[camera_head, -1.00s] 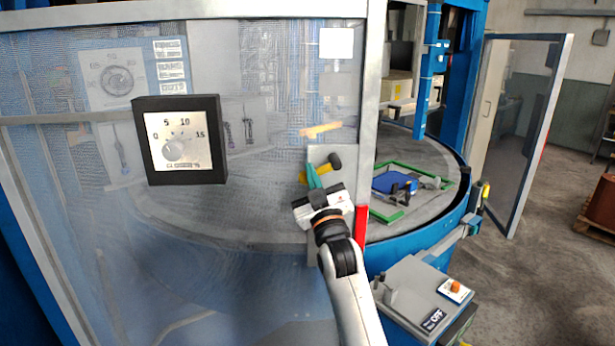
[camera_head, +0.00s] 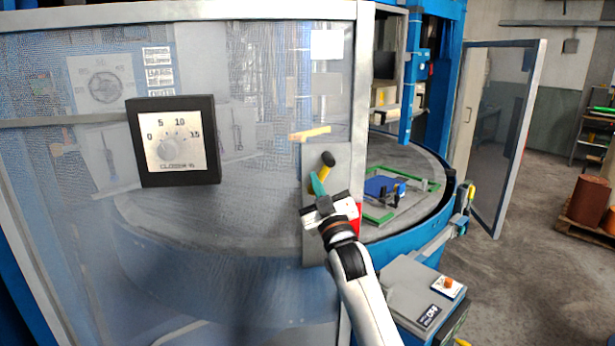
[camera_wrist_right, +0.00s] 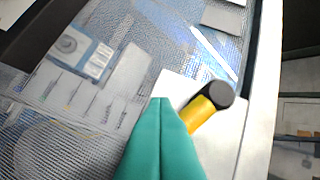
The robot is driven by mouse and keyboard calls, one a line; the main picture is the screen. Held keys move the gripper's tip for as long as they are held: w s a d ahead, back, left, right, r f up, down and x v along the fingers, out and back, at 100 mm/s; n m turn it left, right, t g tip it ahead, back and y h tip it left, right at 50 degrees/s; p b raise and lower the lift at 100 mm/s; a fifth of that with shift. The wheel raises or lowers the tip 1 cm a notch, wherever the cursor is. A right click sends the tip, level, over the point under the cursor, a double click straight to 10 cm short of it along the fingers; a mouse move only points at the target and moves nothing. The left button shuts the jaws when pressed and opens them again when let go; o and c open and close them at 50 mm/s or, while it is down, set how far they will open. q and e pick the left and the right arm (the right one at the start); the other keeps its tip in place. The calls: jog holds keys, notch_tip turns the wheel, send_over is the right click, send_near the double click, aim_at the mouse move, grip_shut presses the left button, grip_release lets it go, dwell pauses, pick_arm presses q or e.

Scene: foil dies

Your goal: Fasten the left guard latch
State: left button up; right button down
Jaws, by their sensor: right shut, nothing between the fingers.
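The left guard is a mesh panel (camera_head: 240,230) in a light metal frame. Its latch is a yellow handle with a black knob (camera_head: 327,160) on a pale plate (camera_head: 340,160) near the panel's right edge. The handle is tilted, with the knob at its upper right end. My right gripper (camera_head: 318,183) has teal fingers, shut and empty, just below and left of the knob. In the right wrist view the shut fingertips (camera_wrist_right: 161,102) appear beside the yellow handle (camera_wrist_right: 200,114); whether they touch it I cannot tell. My left gripper is not in view.
A black-framed dial (camera_head: 175,140) is on the guard at left. Behind the guard is a round table with a blue part (camera_head: 384,187) in a green frame. A red piece (camera_head: 358,215) sits right of my gripper. A grey control box (camera_head: 425,295) stands at lower right. Another mesh door (camera_head: 505,140) stands open at right.

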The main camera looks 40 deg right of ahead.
jog(key=shift+s+d+f+b, duration=0.25)
jog(key=shift+d+f+b, duration=0.05)
jog(key=shift+d, duration=0.2)
jog(key=shift+s+d+f+b, duration=0.25)
jog(key=shift+d, duration=0.25)
dwell(0.3)
